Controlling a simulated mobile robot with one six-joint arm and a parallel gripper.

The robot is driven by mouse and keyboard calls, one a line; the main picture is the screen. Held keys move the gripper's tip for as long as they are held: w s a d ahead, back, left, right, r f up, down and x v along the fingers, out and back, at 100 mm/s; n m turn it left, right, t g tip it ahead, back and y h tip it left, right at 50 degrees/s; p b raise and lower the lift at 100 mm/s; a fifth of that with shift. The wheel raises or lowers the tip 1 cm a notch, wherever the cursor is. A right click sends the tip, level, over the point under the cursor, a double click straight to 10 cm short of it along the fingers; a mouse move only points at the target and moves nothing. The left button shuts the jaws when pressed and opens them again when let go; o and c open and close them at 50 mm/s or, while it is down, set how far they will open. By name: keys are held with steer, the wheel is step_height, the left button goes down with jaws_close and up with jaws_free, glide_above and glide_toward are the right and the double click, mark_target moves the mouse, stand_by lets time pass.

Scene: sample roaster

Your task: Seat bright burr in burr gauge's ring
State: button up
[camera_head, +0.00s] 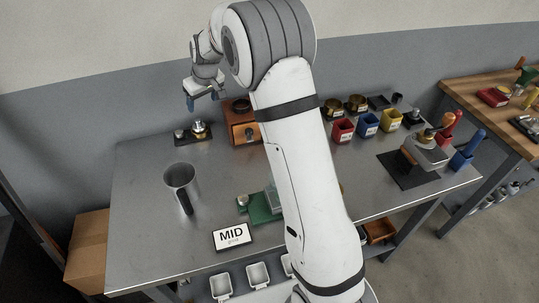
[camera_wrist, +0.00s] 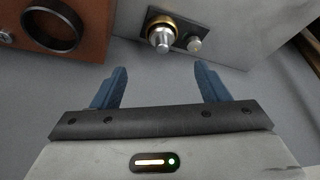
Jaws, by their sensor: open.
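The burr gauge (camera_head: 185,140) is a small dark plate at the back left of the metal table. It carries a brass ring (camera_wrist: 154,24) and a short silver post (camera_head: 179,133), seen in the wrist view too (camera_wrist: 194,44). A bright silver burr (camera_wrist: 162,40) stands at the brass ring, also visible in the head view (camera_head: 199,127). The brass shows around it; I cannot tell how deep it sits. My gripper (camera_head: 200,99) is above the gauge, apart from it. In the wrist view its blue fingers (camera_wrist: 160,85) are spread with nothing between them.
A brown wooden box (camera_head: 241,122) with a round dark opening stands right beside the gauge. A steel jug (camera_head: 181,182), a MID sign (camera_head: 232,236) and a green board (camera_head: 262,208) are nearer the front. The table's left part is clear.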

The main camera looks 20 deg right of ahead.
steer(key=s+d+r+m, duration=0.1)
steer(key=s+d+r, duration=0.35)
steer(key=s, duration=0.55)
steer(key=s+d+r+m, duration=0.25)
steer(key=s+r, duration=0.25)
steer(key=s, duration=0.4)
steer(key=s+d+f+m+h, duration=0.1)
steer(key=s+d, duration=0.1)
steer(key=s, duration=0.8)
steer(key=s+d+f+g, duration=0.1)
steer(key=s+d, duration=0.2)
steer(key=s, duration=0.8)
steer(key=shift+d+m+h, duration=0.2)
steer(key=shift+m+h, duration=0.15)
steer(key=shift+h, duration=0.05)
